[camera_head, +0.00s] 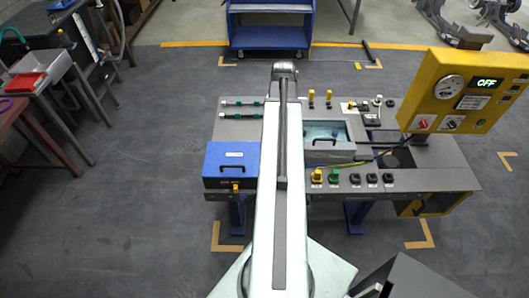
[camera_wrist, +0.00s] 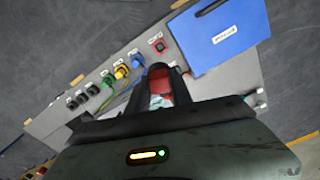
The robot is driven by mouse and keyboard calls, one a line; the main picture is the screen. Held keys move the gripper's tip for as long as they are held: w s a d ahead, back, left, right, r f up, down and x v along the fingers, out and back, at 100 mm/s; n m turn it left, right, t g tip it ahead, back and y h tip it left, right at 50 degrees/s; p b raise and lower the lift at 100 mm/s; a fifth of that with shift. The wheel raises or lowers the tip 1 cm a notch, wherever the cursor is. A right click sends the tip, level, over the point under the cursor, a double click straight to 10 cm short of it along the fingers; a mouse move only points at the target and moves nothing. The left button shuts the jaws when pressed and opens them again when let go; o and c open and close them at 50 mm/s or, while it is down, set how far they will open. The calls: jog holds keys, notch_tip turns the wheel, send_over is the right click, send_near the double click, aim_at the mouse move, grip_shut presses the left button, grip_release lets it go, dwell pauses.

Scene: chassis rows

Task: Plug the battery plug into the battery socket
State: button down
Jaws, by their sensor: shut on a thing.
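My gripper (camera_wrist: 167,72) shows in the wrist view with its dark fingers closed around a red plug (camera_wrist: 160,87). A pale part shows below the red body. The plug is above the bench and its tip is partly hidden by the fingers. A red-centred square socket (camera_wrist: 158,46) with a small label lies just beyond the fingertips, beside the blue box (camera_wrist: 222,38); a gap seems to separate it from the plug. The label is too small to read, so I cannot tell if it is the battery socket. In the head view my arm hides the gripper and plug.
The blue box (camera_head: 230,163) stands left of my arm. A row of blue (camera_wrist: 137,61), yellow (camera_wrist: 120,72), green (camera_wrist: 106,80) and black connectors lies left of the red socket in the wrist view. A yellow gauge panel (camera_head: 458,95) rises at the bench's right.

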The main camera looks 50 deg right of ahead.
jog(key=shift+w, duration=0.15)
jog(key=shift+s, duration=0.2)
notch_tip(320, 180, down, 28)
jog(key=b, duration=2.7)
jog(key=shift+w+r+b, duration=0.1)
jog(key=shift+r+b, duration=0.15)
jog(key=shift+b, duration=0.05)
jog(key=shift+f+b, duration=1.25)
jog(key=shift+f, duration=0.05)
jog(key=c, duration=1.5)
grip_release()
jog(key=o, duration=0.4)
